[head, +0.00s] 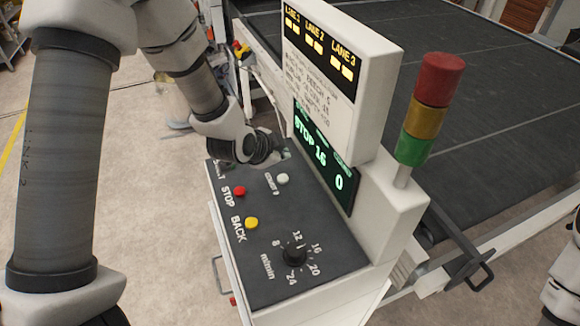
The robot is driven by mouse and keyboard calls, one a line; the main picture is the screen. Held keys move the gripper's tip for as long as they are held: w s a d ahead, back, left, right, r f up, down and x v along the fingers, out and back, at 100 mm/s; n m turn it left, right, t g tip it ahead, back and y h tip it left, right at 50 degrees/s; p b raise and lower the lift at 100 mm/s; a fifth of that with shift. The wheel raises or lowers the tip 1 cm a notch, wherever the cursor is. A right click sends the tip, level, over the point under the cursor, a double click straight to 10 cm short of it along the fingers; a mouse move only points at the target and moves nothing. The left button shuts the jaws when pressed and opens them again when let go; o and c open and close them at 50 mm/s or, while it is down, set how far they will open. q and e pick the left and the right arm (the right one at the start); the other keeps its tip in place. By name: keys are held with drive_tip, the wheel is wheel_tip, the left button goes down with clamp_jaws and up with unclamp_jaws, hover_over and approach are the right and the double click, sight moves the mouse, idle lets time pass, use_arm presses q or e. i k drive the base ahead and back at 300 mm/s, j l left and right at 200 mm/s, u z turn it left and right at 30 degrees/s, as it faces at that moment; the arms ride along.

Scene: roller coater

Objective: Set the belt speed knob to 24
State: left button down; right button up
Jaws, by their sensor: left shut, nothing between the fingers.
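The belt speed knob (295,253) is a small black dial on the near end of the dark control panel (262,283). Its printed scale runs from 8 through 12, 16 and 20 to 24, marked m/min. The knob's pointer is too small to read surely. The green display (322,157) above the panel reads STOP, 16 and 0. My left gripper (282,154) is shut and empty over the far end of the panel, well apart from the knob; its fingertips are partly hidden. My right gripper is out of view.
A red STOP button (239,191), a yellow BACK button (251,223) and a white button (283,179) lie between my left gripper and the knob. A red, amber and green signal tower (427,108) stands right of the panel, before the wide dark belt (480,130).

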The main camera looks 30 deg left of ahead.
sight(295, 256)
drive_tip(key=k+j, duration=0.1)
drive_tip(key=k, duration=0.9)
